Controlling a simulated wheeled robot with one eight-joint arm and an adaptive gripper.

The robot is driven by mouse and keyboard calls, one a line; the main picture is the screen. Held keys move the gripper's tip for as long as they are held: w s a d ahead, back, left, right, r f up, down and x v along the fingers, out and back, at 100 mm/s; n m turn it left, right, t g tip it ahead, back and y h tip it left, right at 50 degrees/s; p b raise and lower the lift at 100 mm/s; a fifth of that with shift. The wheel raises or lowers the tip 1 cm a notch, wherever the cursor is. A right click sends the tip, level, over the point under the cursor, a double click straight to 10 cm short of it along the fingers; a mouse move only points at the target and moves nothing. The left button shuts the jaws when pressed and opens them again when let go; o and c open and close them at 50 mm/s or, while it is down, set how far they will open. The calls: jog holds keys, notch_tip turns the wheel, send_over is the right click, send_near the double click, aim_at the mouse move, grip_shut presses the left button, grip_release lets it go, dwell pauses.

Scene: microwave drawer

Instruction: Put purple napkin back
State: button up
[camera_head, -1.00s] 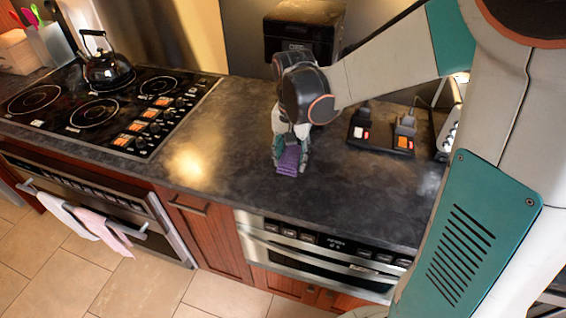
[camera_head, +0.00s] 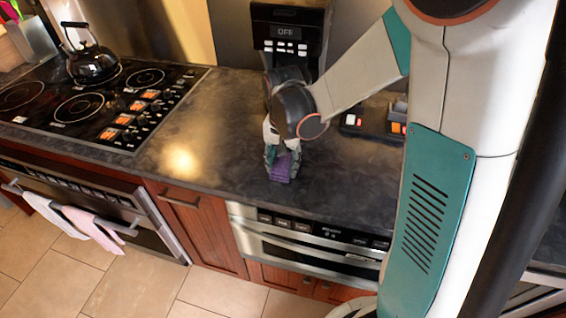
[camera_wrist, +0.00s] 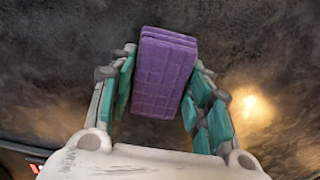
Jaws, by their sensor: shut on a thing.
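The purple napkin (camera_head: 281,168) is a folded block at the front-middle part of the dark countertop. My gripper (camera_head: 282,160) points down at it, with a finger on each side. In the wrist view, the napkin (camera_wrist: 162,72) sits between the two teal-padded fingers of my gripper (camera_wrist: 163,85), which are shut on it. I cannot tell whether the napkin's underside touches the counter.
A stainless microwave drawer (camera_head: 310,245), shut, is below the counter. A cooktop (camera_head: 100,105) with a black kettle (camera_head: 92,62) is at left. A coffee machine (camera_head: 288,30) stands behind my arm. Two towels (camera_head: 72,220) hang on the oven handle. Counter left of my gripper is clear.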

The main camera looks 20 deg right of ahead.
aim_at(283, 162)
jog(key=o, duration=1.3)
jog(key=shift+f, duration=0.1)
notch_tip(283, 162, up, 12)
jog(key=p, duration=0.4)
jog(key=shift+s+r+n+t, duration=1.2)
jog(key=shift+s+r, duration=0.1)
jog(key=shift+s, duration=1.2)
jog(key=shift+s+r+n+t, duration=1.2)
jog(key=shift+s+r, duration=0.05)
jog(key=shift+s, duration=1.25)
jog(key=shift+s+r+n+t, duration=1.2)
jog(key=shift+s+r, duration=0.1)
jog(key=shift+s, duration=1.2)
